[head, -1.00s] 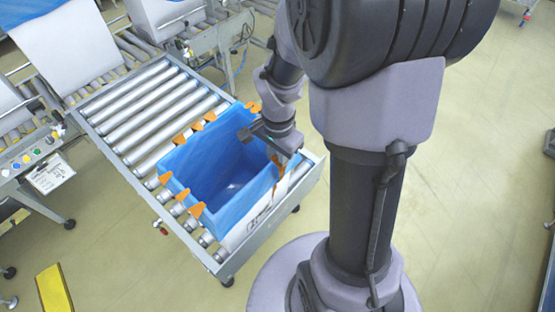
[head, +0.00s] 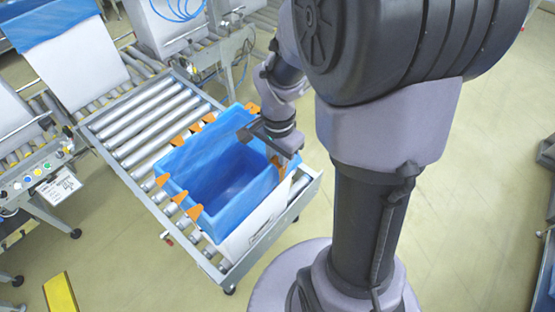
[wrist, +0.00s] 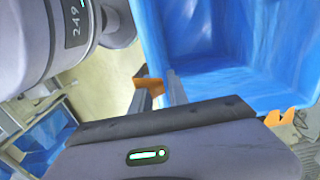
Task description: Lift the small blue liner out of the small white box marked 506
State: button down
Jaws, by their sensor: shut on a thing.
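The blue liner (head: 180,163) lines the white box (head: 262,222), which stands on the near end of a roller conveyor. The liner's rim folds over the box's edges, and orange tabs (head: 195,212) sit along it. The liner also fills the upper right of the wrist view (wrist: 235,45). My gripper (head: 279,158) is at the box's right side, shut on the liner's rim beside an orange tab (wrist: 150,84); the fingers (wrist: 160,92) show there in the wrist view. The exact contact is partly hidden. The box's marking is not readable.
The conveyor's bare rollers (head: 143,105) run behind the box. Another white box with a blue liner (head: 70,60) stands at the upper left. A control panel (head: 45,160) is at the left. A yellow bar (head: 60,293) lies on the floor.

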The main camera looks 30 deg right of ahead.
notch_tip(320, 180, up, 14)
jog(key=p, duration=1.1)
notch_tip(320, 180, up, 8)
jog(key=p, duration=0.6)
jog(key=shift+p, duration=0.3)
